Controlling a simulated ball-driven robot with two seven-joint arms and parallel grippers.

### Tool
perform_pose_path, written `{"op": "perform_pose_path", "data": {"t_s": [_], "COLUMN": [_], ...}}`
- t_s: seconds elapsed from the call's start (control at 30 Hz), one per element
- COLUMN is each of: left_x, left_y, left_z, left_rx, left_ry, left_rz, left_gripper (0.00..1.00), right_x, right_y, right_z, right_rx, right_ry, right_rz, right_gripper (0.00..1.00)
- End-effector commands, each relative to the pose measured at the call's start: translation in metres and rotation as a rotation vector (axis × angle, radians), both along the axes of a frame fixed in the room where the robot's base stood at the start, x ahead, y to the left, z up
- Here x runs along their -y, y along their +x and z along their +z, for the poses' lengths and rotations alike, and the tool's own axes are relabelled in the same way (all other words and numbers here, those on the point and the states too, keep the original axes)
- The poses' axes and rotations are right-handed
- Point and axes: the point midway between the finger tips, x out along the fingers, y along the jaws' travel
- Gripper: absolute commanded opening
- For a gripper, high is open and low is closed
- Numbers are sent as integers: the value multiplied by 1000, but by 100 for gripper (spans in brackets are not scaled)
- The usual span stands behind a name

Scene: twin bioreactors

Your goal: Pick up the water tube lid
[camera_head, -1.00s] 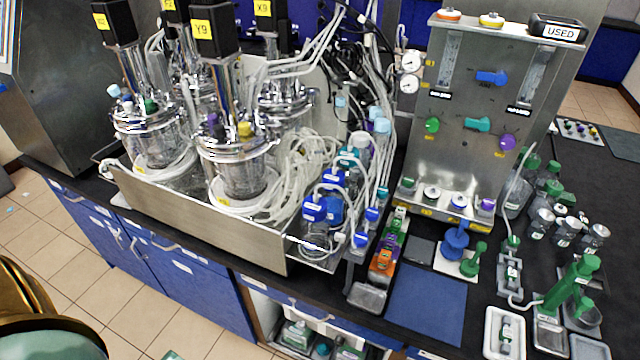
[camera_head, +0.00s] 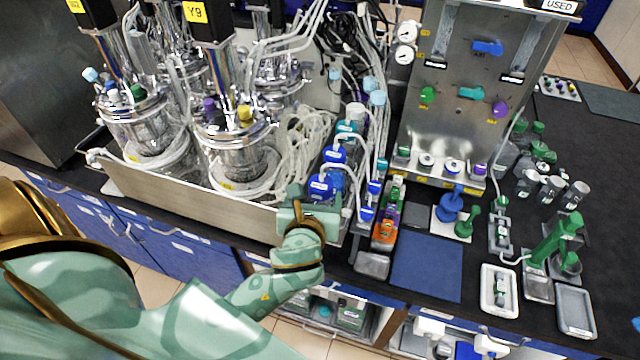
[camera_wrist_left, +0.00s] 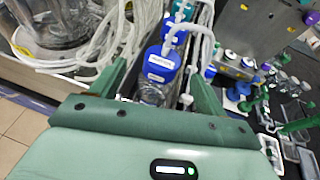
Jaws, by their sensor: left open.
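Several blue lids with white labels and tubes sit on bottles at the right end of the steel tray. In the head view one front blue lid (camera_head: 321,186) is just beyond my left gripper (camera_head: 307,205). In the left wrist view a blue lid (camera_wrist_left: 162,62) on a clear bottle (camera_wrist_left: 152,94) lies between the two green fingers of the left gripper (camera_wrist_left: 157,72). The fingers are spread and do not visibly touch it. A second blue lid (camera_wrist_left: 174,29) stands behind. The labels are too small to tell which lid is the water one. My right gripper is out of view.
Glass vessels with steel tops (camera_head: 235,150) and bundled white tubes (camera_head: 303,140) stand left of the lids. A steel panel (camera_head: 470,110) rises to the right. An orange block (camera_head: 384,234) and a blue mat (camera_head: 427,268) lie on the black bench right of the gripper.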

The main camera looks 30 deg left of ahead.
Motion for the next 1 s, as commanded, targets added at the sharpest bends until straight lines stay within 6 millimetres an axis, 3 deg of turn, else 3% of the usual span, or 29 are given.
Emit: {"op": "perform_pose_path", "data": {"t_s": [0.1, 0.27, 0.6, 0.87, 1.0], "left_x": [-8, -13, -31, -32, -32], "left_y": [19, 30, 71, 74, 74], "left_z": [-7, -12, -28, -29, -29], "left_rx": [1, 0, 0, 1, 1], "left_ry": [0, -2, -2, -4, -4], "left_rz": [0, 1, 0, -1, -1], "left_gripper": [75, 75, 75, 75, 39], "right_x": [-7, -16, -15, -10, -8], "right_y": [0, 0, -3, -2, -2], "right_z": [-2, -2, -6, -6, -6], "right_rx": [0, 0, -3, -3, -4], "right_ry": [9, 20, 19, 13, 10], "right_rz": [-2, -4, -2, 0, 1], "right_gripper": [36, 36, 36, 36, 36]}}
